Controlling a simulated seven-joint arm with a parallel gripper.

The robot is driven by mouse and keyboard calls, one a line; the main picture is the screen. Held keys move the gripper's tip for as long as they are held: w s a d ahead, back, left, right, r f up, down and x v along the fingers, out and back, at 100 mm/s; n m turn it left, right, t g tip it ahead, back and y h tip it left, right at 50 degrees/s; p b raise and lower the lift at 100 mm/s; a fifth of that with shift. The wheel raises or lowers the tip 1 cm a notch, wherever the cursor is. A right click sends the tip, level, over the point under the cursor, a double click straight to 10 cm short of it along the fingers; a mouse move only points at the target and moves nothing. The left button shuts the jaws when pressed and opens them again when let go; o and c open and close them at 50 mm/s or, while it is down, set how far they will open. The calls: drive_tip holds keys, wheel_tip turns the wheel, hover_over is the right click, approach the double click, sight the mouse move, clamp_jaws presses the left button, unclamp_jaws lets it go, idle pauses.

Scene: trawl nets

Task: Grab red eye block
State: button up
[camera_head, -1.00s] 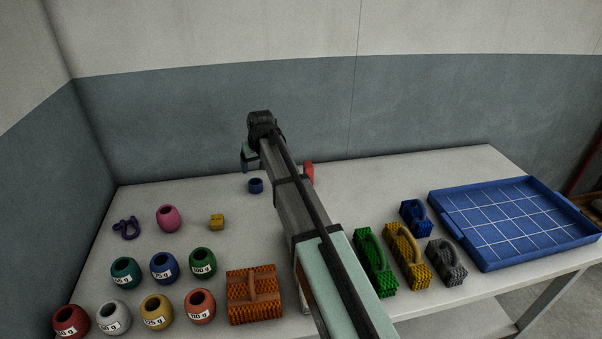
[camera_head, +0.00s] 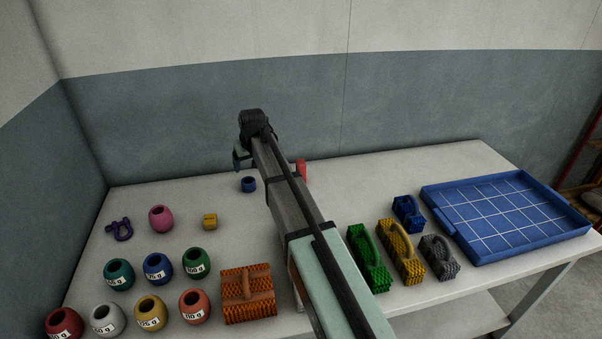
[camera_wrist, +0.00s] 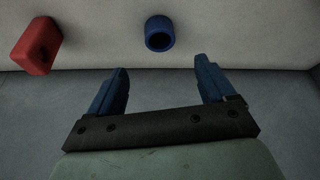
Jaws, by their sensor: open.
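The red eye block (camera_head: 301,170) stands at the back of the table, partly hidden behind my arm in the head view. In the wrist view the red eye block (camera_wrist: 36,48) is at the upper left, with a dark hole in its side. My gripper (camera_wrist: 161,68) is open with nothing between its blue fingers. The block lies outside the fingers, beyond the left one and apart from it. In the head view my gripper (camera_head: 238,160) is mostly hidden behind my wrist, to the left of the block, near the back wall.
A small blue ring (camera_head: 249,184) sits near my gripper; it also shows in the wrist view (camera_wrist: 159,33). Several weighted pots and brushes stand in front. A blue tray (camera_head: 505,217) is right.

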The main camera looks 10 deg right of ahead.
drive_tip(key=w+d+m, duration=0.1)
drive_tip(key=w+d, duration=0.1)
drive_tip(key=d, duration=0.5)
wheel_tip(320, 180, up, 4)
drive_tip(key=m+g+h, duration=0.1)
drive_tip(key=m+g, duration=0.2)
drive_tip(key=m, duration=1.1)
hover_over(300, 161)
drive_tip(key=w, duration=0.1)
drive_tip(key=shift+w, duration=0.15)
drive_tip(key=m, duration=0.1)
drive_tip(key=s+m+g, duration=0.1)
drive_tip(key=m, duration=0.1)
drive_tip(key=shift+a+f, duration=0.1)
drive_tip(key=m, duration=0.3)
drive_tip(key=shift+s, duration=0.25)
wheel_tip(300, 161, down, 9)
drive_tip(key=shift+r, duration=0.15)
drive_tip(key=shift+d+f, duration=0.2)
drive_tip(key=shift+f, duration=2.35)
